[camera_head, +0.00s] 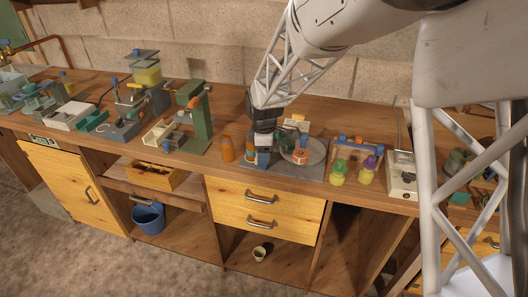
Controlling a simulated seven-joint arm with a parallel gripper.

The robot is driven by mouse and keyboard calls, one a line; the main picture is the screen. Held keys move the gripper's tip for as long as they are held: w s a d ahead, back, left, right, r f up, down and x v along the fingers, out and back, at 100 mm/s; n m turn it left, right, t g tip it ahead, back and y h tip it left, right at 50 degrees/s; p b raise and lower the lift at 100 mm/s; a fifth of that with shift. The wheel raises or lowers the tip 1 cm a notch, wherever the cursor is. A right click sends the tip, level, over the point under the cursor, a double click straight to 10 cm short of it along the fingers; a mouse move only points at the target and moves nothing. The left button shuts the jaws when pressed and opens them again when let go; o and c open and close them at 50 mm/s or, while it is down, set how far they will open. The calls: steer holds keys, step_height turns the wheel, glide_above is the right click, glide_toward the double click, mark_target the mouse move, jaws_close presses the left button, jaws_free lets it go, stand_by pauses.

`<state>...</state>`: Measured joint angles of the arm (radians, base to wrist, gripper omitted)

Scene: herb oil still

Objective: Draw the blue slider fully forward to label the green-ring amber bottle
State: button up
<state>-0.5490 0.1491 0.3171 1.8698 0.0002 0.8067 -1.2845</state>
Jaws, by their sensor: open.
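My gripper (263,137) is open and points down at the labelling spot on the bench. Its fingertips are small and dark here. Just below it are a small blue part (264,158), which looks like the slider, and a white block (264,142). A small orange-and-green item (251,151), probably the green-ring amber bottle, stands just left of them, partly hidden. I cannot tell whether the gripper touches any of these. An orange-and-white roll (300,156) sits to the right in front of a round grey plate (316,151).
A plain orange bottle (228,150) stands left of the grey base mat (285,171). A green press (195,115) rises at the left. Bare bench lies between the press and the orange bottle.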

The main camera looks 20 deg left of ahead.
steer(key=shift+r, duration=0.1)
steer(key=shift+r, duration=3.8)
steer(key=shift+d, duration=0.1)
